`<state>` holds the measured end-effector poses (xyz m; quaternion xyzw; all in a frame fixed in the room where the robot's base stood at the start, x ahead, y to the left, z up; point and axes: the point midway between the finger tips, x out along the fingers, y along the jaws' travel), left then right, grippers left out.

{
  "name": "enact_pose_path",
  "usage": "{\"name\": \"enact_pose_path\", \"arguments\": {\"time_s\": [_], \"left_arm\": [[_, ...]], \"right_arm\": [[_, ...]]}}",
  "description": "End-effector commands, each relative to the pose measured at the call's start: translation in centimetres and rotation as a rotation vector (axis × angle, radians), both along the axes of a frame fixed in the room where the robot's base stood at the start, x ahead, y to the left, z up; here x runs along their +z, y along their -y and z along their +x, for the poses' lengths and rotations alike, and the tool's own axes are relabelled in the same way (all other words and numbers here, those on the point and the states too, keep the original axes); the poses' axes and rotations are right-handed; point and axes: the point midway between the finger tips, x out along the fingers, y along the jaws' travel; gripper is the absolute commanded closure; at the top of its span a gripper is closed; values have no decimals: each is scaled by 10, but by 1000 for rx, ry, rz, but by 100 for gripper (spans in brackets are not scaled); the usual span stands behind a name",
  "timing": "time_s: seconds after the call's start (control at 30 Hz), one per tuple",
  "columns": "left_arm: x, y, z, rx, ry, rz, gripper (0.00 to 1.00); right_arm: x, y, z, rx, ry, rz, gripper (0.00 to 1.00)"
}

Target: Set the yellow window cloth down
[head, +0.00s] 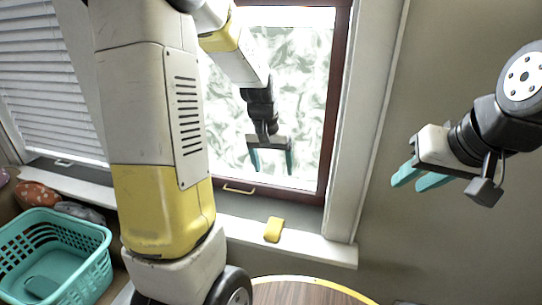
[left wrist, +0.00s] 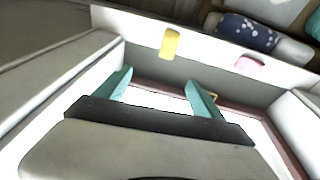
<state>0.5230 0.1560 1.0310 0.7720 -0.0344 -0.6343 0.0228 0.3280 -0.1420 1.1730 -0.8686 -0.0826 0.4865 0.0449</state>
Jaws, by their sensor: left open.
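The yellow window cloth (head: 274,229) lies on the white windowsill (head: 310,245), below the window. It also shows in the left wrist view (left wrist: 170,43), beyond the fingertips and apart from them. My left gripper (head: 271,163) is open and empty, with its teal fingers pointing down in front of the window pane, above the cloth. Its spread fingers also show in the left wrist view (left wrist: 159,76). My right gripper (head: 409,185) is at the right, in front of the grey wall; its fingers stand apart with nothing between them.
A teal laundry basket (head: 97,232) stands at lower left. A round wooden table (head: 300,292) with a yellow rim is at the bottom. The window has a dark red frame (head: 337,100) and a brass handle (head: 239,189). A pink item (left wrist: 249,66) lies on the sill.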

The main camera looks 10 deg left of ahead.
Motion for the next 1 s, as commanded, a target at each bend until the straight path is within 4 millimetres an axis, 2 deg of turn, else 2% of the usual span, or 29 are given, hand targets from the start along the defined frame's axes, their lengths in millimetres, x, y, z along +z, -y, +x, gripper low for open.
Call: {"name": "enact_pose_path", "arguments": {"time_s": [0.03, 0.2, 0.3, 0.4, 0.5, 0.63, 0.77, 1.0], "left_arm": [[25, 1, -14, 0, 40, -13, 22], [85, 4, -68, -5, 141, -48, 22], [110, 7, -103, -12, 201, -66, 22], [127, 9, -136, -19, 255, -80, 22], [137, 11, -163, -25, 301, -92, 22], [141, 13, -186, -31, 338, -99, 22], [142, 14, -195, -34, 352, -101, 22], [142, 14, -195, -34, 353, -101, 22]], "right_arm": [[0, 0, 0, 0, 0, 0, 68], [0, 0, 0, 0, 0, 0, 68], [0, 0, 0, 0, 0, 0, 68], [0, 0, 0, 0, 0, 0, 68], [0, 0, 0, 0, 0, 0, 68], [0, 0, 0, 0, 0, 0, 68], [0, 0, 0, 0, 0, 0, 68], [0, 0, 0, 0, 0, 0, 68]]}}
